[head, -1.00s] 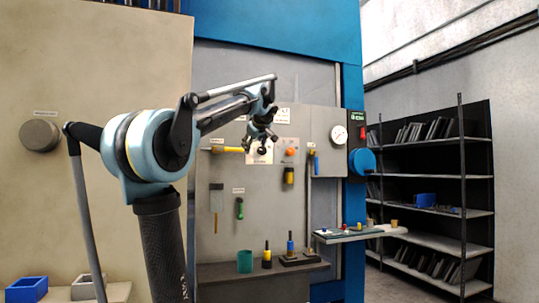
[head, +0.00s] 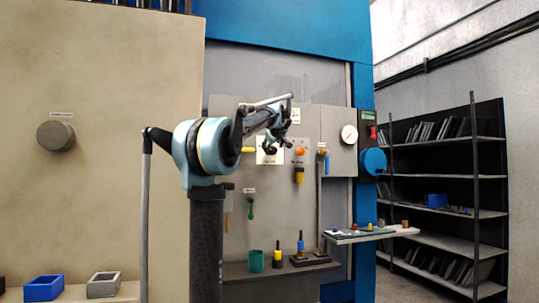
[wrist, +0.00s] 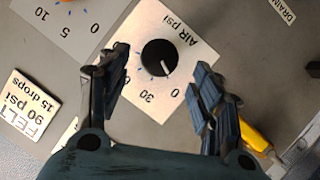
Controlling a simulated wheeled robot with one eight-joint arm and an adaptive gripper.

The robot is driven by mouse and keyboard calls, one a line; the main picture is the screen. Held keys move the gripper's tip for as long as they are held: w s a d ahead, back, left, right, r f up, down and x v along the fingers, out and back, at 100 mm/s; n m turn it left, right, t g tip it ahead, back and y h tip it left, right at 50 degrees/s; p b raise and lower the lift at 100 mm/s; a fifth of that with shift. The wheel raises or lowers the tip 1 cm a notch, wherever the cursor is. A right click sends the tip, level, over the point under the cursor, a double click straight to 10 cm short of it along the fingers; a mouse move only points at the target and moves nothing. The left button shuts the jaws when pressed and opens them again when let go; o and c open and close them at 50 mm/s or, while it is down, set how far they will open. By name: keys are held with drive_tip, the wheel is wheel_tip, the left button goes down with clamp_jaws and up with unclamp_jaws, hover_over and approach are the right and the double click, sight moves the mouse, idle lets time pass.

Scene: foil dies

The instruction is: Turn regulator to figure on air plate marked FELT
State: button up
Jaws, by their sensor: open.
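The black regulator knob (wrist: 160,57) sits on a pale plate marked AIR psi (wrist: 190,40) in the wrist view. Its white pointer line is toward the side with the 0 mark; a 30 also shows. The plate marked FELT (wrist: 25,108), at the left in the wrist view, reads 90 psi and 15 drops. My gripper (wrist: 161,70) is open, with one finger on each side of the knob in the picture; I cannot tell whether it touches. In the head view, my gripper (head: 277,141) is in front of the grey panel and hides the knob.
A second scale plate (wrist: 75,20) and a yellow handle (wrist: 258,136) flank the AIR plate. In the head view a round gauge (head: 349,134) and a blue wheel (head: 373,161) are to the right. A shelf (head: 365,236) with small items juts out below.

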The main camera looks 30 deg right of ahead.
sight(272, 150)
drive_tip(key=shift+x, duration=2.95)
drive_tip(key=c, duration=1.1)
drive_tip(key=shift+o, duration=0.2)
drive_tip(key=shift+a+f, duration=0.1)
